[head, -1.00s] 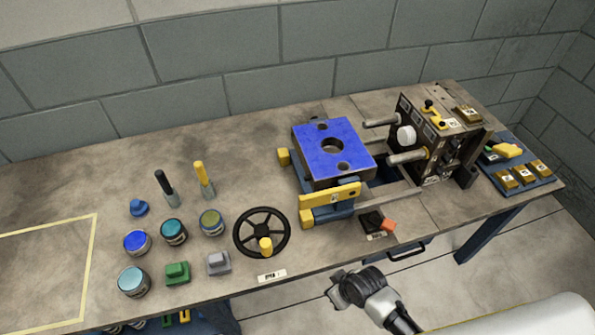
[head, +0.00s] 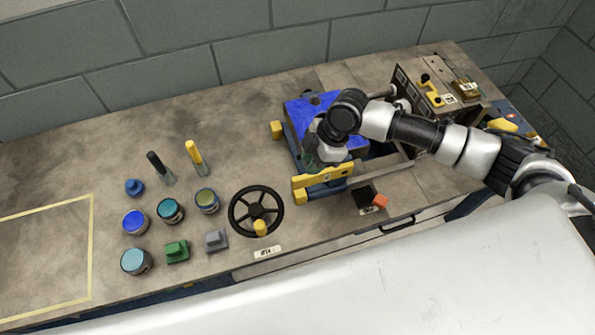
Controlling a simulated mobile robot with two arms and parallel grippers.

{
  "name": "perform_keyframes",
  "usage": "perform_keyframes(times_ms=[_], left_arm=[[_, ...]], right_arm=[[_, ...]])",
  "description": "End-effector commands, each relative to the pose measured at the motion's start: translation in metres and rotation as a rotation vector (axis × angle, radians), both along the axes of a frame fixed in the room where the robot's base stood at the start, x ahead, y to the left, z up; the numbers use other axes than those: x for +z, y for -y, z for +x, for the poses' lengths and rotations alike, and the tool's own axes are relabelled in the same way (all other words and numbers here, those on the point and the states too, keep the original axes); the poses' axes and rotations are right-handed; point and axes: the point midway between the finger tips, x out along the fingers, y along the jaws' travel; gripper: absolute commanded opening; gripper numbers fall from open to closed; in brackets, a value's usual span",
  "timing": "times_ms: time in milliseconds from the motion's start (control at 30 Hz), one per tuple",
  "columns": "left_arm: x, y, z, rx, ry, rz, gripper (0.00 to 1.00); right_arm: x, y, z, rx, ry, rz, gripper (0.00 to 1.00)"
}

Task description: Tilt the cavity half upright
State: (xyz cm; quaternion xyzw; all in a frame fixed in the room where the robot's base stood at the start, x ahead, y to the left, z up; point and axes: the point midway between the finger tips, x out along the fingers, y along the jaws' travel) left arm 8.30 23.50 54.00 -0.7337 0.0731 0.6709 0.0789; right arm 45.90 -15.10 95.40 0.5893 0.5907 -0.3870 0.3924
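The cavity half, a block with a blue top face (head: 299,104), lies flat on its blue cradle with yellow end pieces (head: 313,194). My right arm reaches in from the right over the bench. My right gripper (head: 312,158) points down at the near left part of the blue block. The wrist and arm hide much of the block and the fingertips, so I cannot tell whether they touch it or how far apart they are. My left gripper is not in view.
A black handwheel (head: 256,210) stands left of the cradle. Several jars, two brushes and small blocks such as a green one (head: 177,251) stand further left. The dark plate assembly (head: 436,85) is at the right. A yellow-outlined area (head: 45,250) at far left is clear.

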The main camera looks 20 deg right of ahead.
Motion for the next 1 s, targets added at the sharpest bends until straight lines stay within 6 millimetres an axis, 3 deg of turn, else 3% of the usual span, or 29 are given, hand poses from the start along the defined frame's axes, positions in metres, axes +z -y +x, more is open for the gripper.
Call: perform_keyframes(times_ms=[100, 233, 700, 1000], left_arm=[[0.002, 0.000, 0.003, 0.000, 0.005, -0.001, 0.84], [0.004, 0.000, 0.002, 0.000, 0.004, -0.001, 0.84], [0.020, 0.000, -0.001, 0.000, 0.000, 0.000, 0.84], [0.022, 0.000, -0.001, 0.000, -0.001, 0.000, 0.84]], right_arm=[[0.009, 0.011, 0.005, 0.025, -0.007, -0.010, 0.28], [0.003, 0.010, 0.005, 0.031, -0.012, -0.010, 0.28], [-0.071, -0.022, 0.004, 0.028, -0.011, -0.009, 0.28], [-0.090, -0.029, 0.004, 0.029, -0.008, -0.009, 0.28]])
